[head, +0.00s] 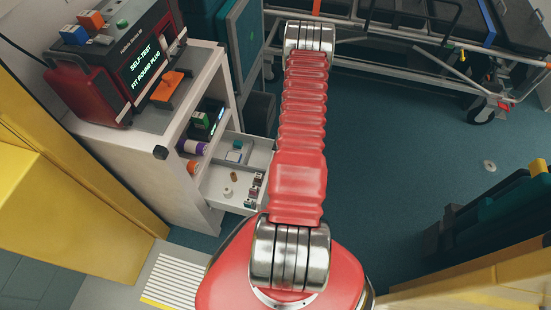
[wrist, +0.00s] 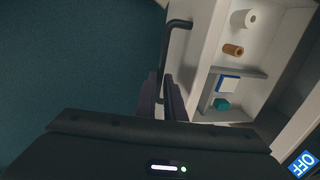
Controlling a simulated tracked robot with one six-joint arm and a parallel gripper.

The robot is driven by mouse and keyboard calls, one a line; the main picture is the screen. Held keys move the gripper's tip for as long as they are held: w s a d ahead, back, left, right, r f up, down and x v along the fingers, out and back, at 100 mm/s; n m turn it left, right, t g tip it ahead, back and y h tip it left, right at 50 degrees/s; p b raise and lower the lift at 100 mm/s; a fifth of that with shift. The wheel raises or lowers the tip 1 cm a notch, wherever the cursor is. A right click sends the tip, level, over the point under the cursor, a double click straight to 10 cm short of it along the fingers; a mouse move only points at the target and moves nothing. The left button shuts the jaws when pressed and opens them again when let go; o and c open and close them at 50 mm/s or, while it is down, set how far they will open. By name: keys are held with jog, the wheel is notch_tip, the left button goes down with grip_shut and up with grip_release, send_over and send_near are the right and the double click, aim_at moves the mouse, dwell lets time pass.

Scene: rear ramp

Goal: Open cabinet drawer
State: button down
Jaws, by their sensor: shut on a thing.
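The white cabinet (head: 145,150) stands at the left in the head view. Its drawer (head: 225,202) is pulled out, with small items showing inside. In the wrist view the drawer's pale front wall (wrist: 201,50) runs up the middle, and a dark bar handle (wrist: 177,24) is fixed along its outer face. My gripper (wrist: 166,78) is shut on the handle, its two dark fingers close together around the bar. In the head view my red arm hides the gripper and the handle.
A red-and-black device (head: 125,65) with a lit screen stands on the cabinet top. A white roll (wrist: 243,19) and a brown roll (wrist: 233,50) lie in the drawer. A wheeled stretcher (head: 430,65) is at the back right. The dark green floor (head: 390,170) is mostly clear.

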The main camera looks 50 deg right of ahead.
jog(key=shift+s+d+r, duration=0.15)
jog(key=shift+s+d, duration=0.1)
jog(key=shift+s, duration=0.05)
jog(key=c, duration=1.8)
grip_release()
jog(key=shift+c, duration=0.2)
jog(key=shift+a, duration=0.1)
jog(key=shift+s, duration=0.1)
notch_tip(320, 180, up, 14)
jog(key=s+d, duration=0.1)
jog(key=s, duration=0.1)
jog(key=shift+s+f, duration=0.2)
jog(key=shift+f, duration=0.05)
jog(key=shift+f, duration=0.2)
